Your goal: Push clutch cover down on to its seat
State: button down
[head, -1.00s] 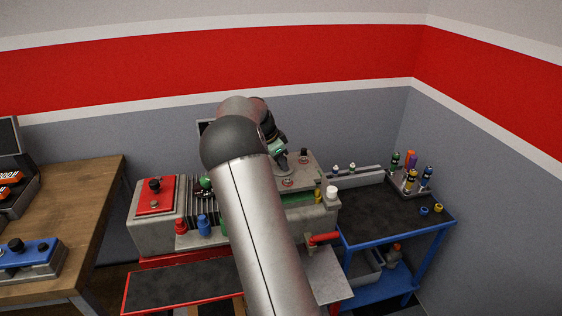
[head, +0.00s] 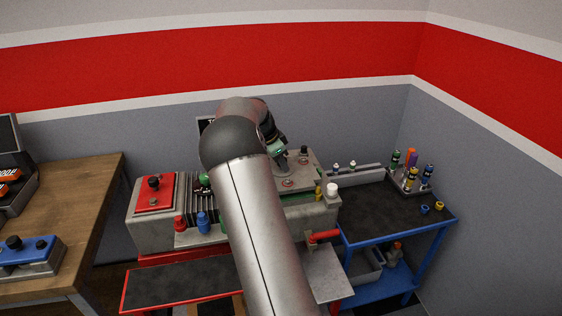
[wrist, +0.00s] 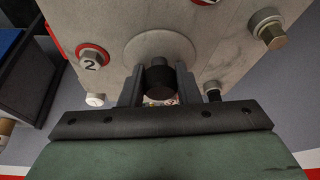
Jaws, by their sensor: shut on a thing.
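The clutch cover is a grey metal plate (wrist: 215,55) with a round boss and numbered bolts with red rings. It fills much of the wrist view. A black knob (wrist: 160,76) stands on its boss. My gripper (wrist: 160,88) has a finger on each side of the knob and is shut on it. In the head view the cover (head: 303,174) lies at the right part of the engine block (head: 318,214), with a green strip under its near edge. My arm hides its left part. I cannot tell whether a gap is left under the cover.
A red square cover (head: 155,196) with a black knob sits on the block's left end. Red and blue small bottles (head: 203,222) stand in front. A blue-framed cart (head: 395,240) with bottles is at right, a wooden bench (head: 75,215) at left.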

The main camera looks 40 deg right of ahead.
jog(key=shift+f+b, duration=0.75)
jog(key=shift+f, duration=0.3)
jog(key=c, duration=1)
grip_release()
jog(key=shift+f, duration=0.1)
jog(key=b+v, duration=0.1)
jog(key=v, duration=1.6)
jog(key=shift+r, duration=0.25)
jog(key=s+a+f+n+t+y, duration=0.1)
jog(key=s+a+f+n+y, duration=0.15)
jog(key=s+a+n, duration=0.5)
jog(key=s+a+f+n+y, duration=0.25)
jog(key=s+a+n, duration=0.25)
jog(key=s+a, duration=0.55)
jog(key=s+a+f+n, duration=0.4)
jog(key=s+a, duration=0.1)
jog(key=s, duration=0.2)
jog(key=s+a+f+n, duration=0.4)
jog(key=s+a+f, duration=0.1)
jog(key=s, duration=0.3)
jog(key=shift+a+h, duration=0.3)
jog(key=shift+a, duration=0.25)
